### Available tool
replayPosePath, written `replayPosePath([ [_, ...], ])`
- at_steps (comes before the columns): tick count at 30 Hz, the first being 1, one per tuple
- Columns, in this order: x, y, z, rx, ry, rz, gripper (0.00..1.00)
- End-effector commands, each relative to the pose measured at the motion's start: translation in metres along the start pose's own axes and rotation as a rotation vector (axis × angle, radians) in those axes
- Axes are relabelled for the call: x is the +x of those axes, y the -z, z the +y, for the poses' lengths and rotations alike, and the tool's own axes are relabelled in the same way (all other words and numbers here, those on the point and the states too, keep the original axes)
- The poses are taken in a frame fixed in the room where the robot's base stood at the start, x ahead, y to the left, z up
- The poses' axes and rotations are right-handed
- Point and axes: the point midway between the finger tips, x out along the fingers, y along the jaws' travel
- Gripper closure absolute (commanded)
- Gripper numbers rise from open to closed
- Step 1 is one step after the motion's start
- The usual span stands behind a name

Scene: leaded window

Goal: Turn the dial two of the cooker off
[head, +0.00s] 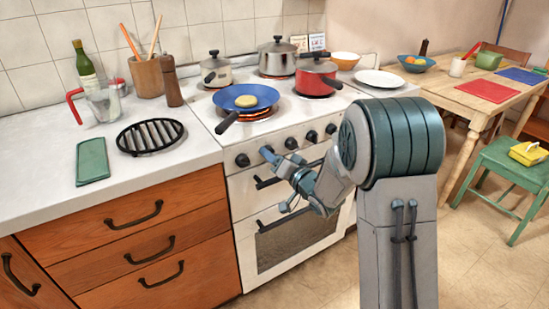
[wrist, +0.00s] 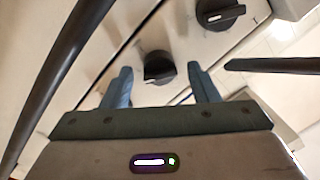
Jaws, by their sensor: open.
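The white cooker (head: 245,205) has a row of black dials along its front panel. My gripper (head: 268,152) is at this panel, between the leftmost dial (head: 242,160) and another dial (head: 291,143), and hides the dial behind it. In the wrist view my gripper (wrist: 160,73) is open, with one finger on each side of a black dial (wrist: 159,67). A gap shows between each finger and this dial; I cannot tell how deep the fingers reach. A neighbouring dial (wrist: 218,12) with a white mark shows at the upper right.
A blue pan (head: 240,97) with food sits over a glowing burner, its handle reaching towards the front edge. The dark oven handle (head: 275,181) lies below the dials.

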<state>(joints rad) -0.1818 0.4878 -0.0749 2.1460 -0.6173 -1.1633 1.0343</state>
Motion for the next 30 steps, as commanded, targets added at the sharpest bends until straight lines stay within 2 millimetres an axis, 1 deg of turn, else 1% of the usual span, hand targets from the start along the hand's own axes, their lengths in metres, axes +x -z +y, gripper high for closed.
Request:
replayPosePath([
  [1, -0.0001, 0.0000, 0.0000, 0.000, 0.000, 0.000, 0.51],
  [2, -0.0001, -0.0001, 0.0000, 0.000, 0.000, 0.000, 0.60],
  [3, -0.0002, -0.0001, 0.0000, 0.000, 0.000, 0.000, 0.71],
  [5, -0.0002, -0.0001, 0.0000, 0.000, 0.000, 0.000, 0.87],
  [6, -0.0003, -0.0001, 0.0001, 0.000, 0.000, 0.000, 0.89],
  [14, -0.0004, -0.0009, 0.0008, -0.017, -0.001, -0.002, 0.89],
  [19, -0.0002, -0.0020, 0.0017, -0.078, -0.003, -0.006, 0.89],
  [23, -0.0002, -0.0022, 0.0026, -0.161, -0.008, -0.009, 0.89],
  [30, -0.0004, -0.0029, 0.0028, -0.375, -0.020, -0.023, 0.89],
])
